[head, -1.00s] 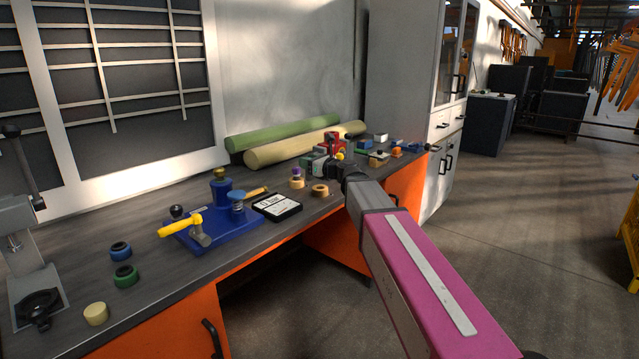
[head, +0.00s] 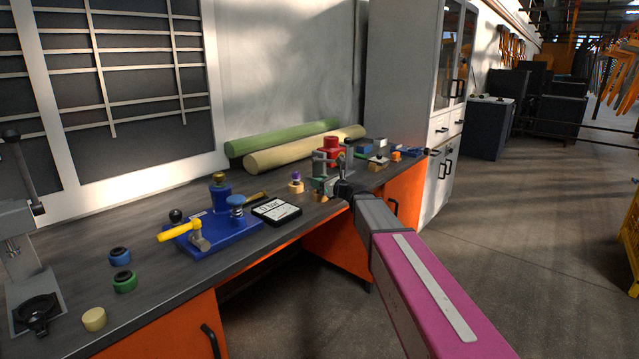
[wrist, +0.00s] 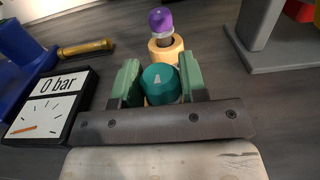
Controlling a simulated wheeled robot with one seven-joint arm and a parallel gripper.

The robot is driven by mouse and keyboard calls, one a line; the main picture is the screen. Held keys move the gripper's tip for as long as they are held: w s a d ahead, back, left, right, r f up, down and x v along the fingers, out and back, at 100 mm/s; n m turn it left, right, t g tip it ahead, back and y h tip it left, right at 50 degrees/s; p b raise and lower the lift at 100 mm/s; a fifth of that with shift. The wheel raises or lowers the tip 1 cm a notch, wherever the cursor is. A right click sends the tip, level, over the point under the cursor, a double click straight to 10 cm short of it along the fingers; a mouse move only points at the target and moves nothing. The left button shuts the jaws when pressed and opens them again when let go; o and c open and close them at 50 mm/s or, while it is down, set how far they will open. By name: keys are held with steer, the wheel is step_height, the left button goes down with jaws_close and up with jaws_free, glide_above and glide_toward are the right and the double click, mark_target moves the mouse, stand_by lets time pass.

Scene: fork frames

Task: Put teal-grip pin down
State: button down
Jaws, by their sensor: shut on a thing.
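My gripper (wrist: 160,85) has green fingers shut on the teal-grip pin (wrist: 160,82), whose round teal top faces the wrist camera. The pin's lower end is hidden below its grip. In the head view my gripper (head: 322,184) is over the front edge side of the bench, at a tan ring holder (head: 318,197) that it partly hides. I cannot tell whether the pin's tip is inside this holder. Just beyond, a purple-grip pin (wrist: 160,20) stands upright in another tan holder (wrist: 165,52); it also shows in the head view (head: 295,176).
A black gauge panel reading 0 bar (wrist: 47,105) lies left of my gripper. A blue fixture with a yellow handle (head: 215,235) is further left. A grey stand with a red part (head: 330,150) is close behind.

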steer(key=c, duration=0.7)
jaws_free()
steer(key=shift+f, duration=0.1)
